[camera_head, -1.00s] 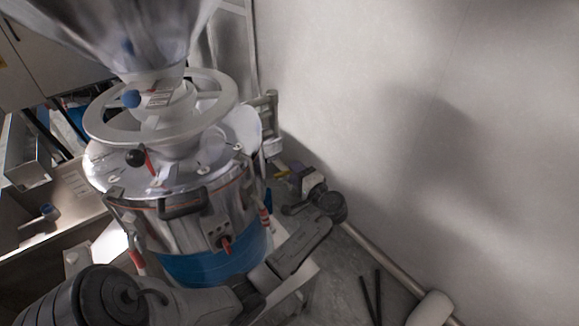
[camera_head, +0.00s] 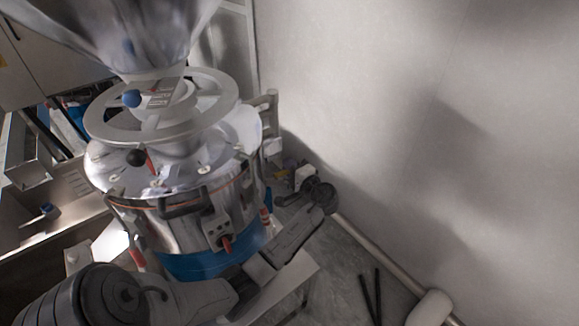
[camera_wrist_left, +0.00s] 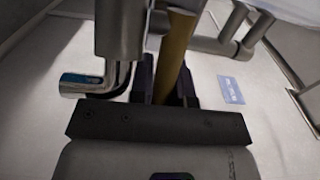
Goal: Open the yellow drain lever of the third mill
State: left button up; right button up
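The yellow drain lever (camera_wrist_left: 176,55) runs between the two dark fingers of my left gripper (camera_wrist_left: 166,80) in the left wrist view. The fingers stand apart, one on each side of it. I cannot tell whether both press on it. In the head view, my left arm reaches around the front of the mill (camera_head: 185,215), a steel drum with a blue lower band. Its wrist is at the mill's right, and the fingers there are too small and dark to make out. My right gripper is not in view.
A steel pipe with a bent, shiny end (camera_wrist_left: 85,82) is close to the left finger. Another grey pipe (camera_wrist_left: 215,45) lies to the right. In the head view, a pale wall (camera_head: 420,120) stands to the right, with a floor-level pipe (camera_head: 375,245) along it.

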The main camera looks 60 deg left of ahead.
pick_arm(q)
grip_shut()
jog(key=t, duration=0.1)
jog(key=m+t+p, duration=0.1)
jog(key=shift+d+m+t, duration=0.3)
jog(key=shift+d, duration=0.05)
jog(key=o, duration=0.5)
grip_release()
